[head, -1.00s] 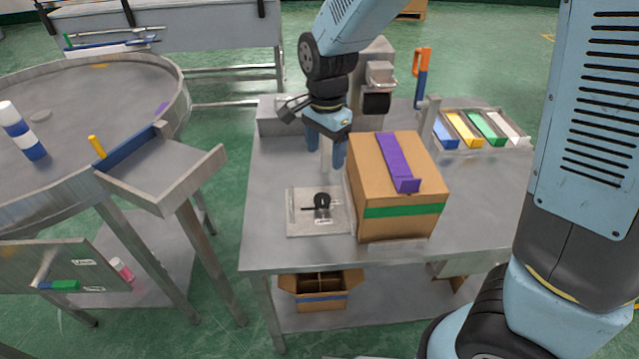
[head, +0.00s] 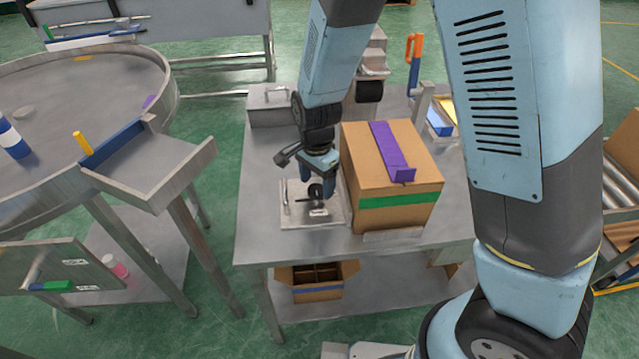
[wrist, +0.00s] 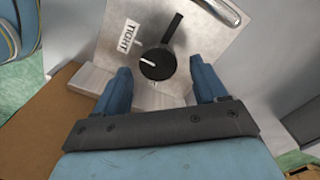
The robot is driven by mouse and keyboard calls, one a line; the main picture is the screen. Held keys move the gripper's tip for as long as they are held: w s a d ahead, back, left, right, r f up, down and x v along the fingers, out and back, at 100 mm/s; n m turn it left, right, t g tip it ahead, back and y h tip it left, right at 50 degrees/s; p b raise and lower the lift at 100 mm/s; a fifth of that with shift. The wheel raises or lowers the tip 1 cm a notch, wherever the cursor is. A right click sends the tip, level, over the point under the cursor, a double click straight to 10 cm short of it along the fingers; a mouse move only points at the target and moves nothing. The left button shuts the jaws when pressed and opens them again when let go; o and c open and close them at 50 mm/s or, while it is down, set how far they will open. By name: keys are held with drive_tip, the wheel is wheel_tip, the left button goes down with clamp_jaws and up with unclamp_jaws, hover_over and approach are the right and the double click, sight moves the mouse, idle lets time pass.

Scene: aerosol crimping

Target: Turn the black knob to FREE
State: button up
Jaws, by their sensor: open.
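The black knob (wrist: 158,64) sits on a grey metal plate (wrist: 196,40) in the wrist view. Its black lever arm points up and slightly right in that view, and a white mark on the knob points left toward the label TIGHT (wrist: 128,36). No FREE label is readable. In the head view the knob (head: 316,191) is on the plate at the table's front, partly behind my gripper. My gripper (wrist: 163,82) is open, with its blue fingers on either side of the knob's near side. I cannot tell whether they touch it.
A cardboard box (head: 388,180) with a purple strip (head: 390,150) stands right beside the plate. A grey metal box (head: 270,108) is at the back left of the table (head: 262,200). The table is clear left of the plate.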

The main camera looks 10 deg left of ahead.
drive_tip(key=shift+f, duration=0.6)
drive_tip(key=shift+c, duration=0.2)
